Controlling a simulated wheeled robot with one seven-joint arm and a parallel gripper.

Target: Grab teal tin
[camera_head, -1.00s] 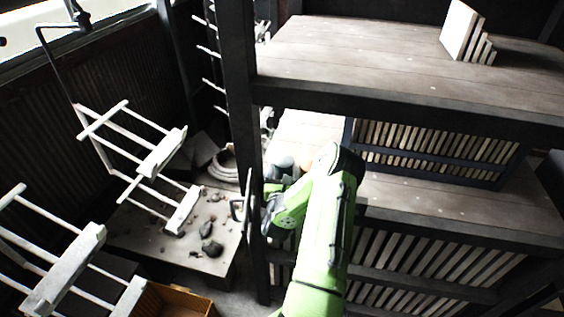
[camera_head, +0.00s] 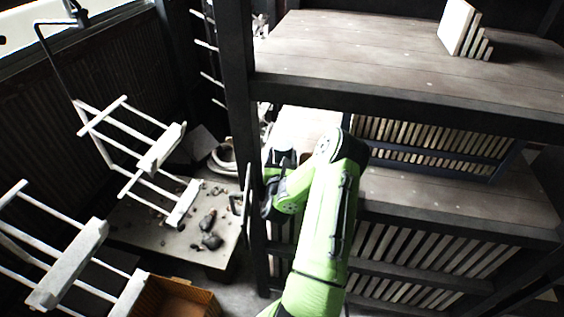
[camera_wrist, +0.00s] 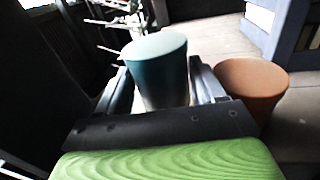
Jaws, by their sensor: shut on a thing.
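The teal tin (camera_wrist: 158,72) stands between the two fingers of my gripper (camera_wrist: 165,88) in the wrist view. It is a tapered cylinder with a pale top, and its lower end is hidden by the gripper body. The gripper is shut on it.
An orange-brown pot (camera_wrist: 252,88) stands just right of the gripper on the shelf. A dark post (camera_head: 243,150) is close left of my arm, under an upper shelf board (camera_head: 400,75). White hanger racks (camera_head: 150,150) hang at left, over a low table (camera_head: 190,245) with dark stones.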

